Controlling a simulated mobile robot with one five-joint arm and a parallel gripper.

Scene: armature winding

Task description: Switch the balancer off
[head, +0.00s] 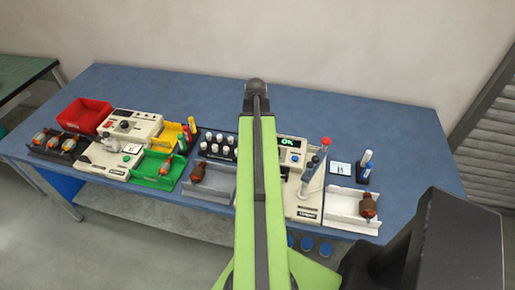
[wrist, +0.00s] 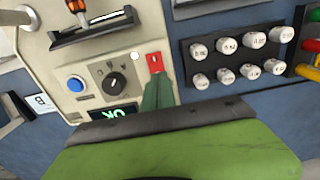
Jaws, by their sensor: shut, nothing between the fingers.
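The balancer (head: 292,142) is the cream machine right of my arm in the head view, with a lit green display. In the wrist view its panel (wrist: 72,100) is upside down. It shows a lit display reading OK (wrist: 112,115), a black knob (wrist: 114,84), a blue button (wrist: 76,84) and a red switch (wrist: 154,61). My gripper (wrist: 156,75) is shut and empty, its dark green tip right at the red switch's edge. I cannot tell whether it touches. In the head view my arm hides the gripper and the red switch.
A rack of white-capped bottles (wrist: 234,55) stands beside the balancer. Beyond it are a grey tray (head: 209,182), a green tray (head: 158,178) and another cream machine (head: 131,125). A white tray (head: 352,212) is at right. The blue table's (head: 190,88) back strip is clear.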

